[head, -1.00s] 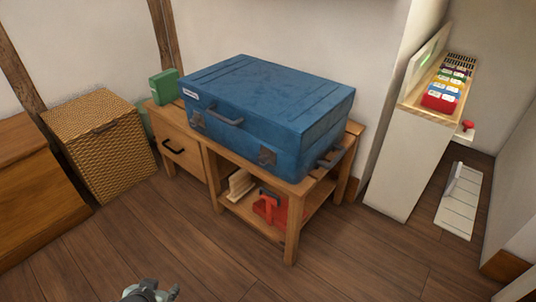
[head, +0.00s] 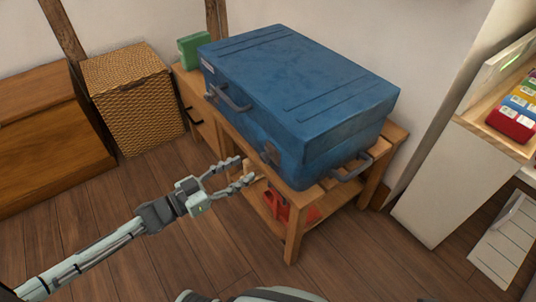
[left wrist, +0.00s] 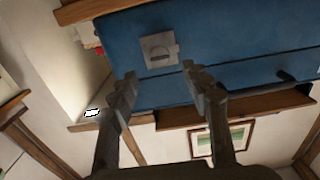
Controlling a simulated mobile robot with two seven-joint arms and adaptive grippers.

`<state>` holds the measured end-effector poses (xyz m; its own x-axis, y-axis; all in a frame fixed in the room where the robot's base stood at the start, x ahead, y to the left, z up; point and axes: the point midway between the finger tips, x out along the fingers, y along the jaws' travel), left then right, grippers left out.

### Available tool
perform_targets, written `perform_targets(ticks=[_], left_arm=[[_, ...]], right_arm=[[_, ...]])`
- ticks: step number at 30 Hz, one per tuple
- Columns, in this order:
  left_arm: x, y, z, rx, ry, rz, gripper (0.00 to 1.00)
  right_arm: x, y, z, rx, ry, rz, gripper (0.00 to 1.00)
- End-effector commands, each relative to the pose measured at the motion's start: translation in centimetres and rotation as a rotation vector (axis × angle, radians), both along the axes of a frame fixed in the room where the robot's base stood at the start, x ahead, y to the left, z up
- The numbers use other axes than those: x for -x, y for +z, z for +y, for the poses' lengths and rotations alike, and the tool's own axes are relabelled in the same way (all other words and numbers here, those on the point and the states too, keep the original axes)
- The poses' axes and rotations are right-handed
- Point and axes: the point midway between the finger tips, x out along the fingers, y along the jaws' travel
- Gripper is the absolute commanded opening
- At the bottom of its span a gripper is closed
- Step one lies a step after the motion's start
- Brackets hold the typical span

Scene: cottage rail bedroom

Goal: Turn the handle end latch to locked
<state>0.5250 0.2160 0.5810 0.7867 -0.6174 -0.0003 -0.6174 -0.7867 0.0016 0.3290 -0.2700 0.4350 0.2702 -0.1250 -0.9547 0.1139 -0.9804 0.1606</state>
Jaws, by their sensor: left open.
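A blue case (head: 300,90) lies shut on a wooden stand. Its handle end latch (head: 269,153), a grey metal piece, is on the front face near the end with the side handle (head: 352,167). The left wrist view shows the latch (left wrist: 159,49) as a square plate with a rounded piece; I cannot tell its setting. My left gripper (head: 243,171) is open and empty in front of that latch. In the left wrist view its fingertips (left wrist: 160,75) straddle the line to the latch, apart from it. My right gripper is not in view.
The wooden stand (head: 293,240) has a lower shelf with a red object (head: 277,208). A front handle (head: 230,98) sticks out from the case. A green box (head: 194,49), wicker basket (head: 133,97) and white cabinet (head: 440,190) stand around. The floor in front is clear.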

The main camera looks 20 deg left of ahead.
Motion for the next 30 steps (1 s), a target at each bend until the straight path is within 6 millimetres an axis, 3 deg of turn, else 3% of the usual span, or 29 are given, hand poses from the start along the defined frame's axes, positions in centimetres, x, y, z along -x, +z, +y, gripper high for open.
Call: perform_targets(ticks=[12,24,30], left_arm=[[-4.9,0.0,-3.8,-0.001,0.003,-0.002,0.48],[-5.6,0.0,-4.4,-0.001,0.003,-0.001,0.48],[-5.6,0.0,-4.4,-0.002,0.003,-0.001,0.24]], right_arm=[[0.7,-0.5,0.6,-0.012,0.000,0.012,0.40],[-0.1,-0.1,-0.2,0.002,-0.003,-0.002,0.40],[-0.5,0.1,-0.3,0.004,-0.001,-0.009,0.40]])
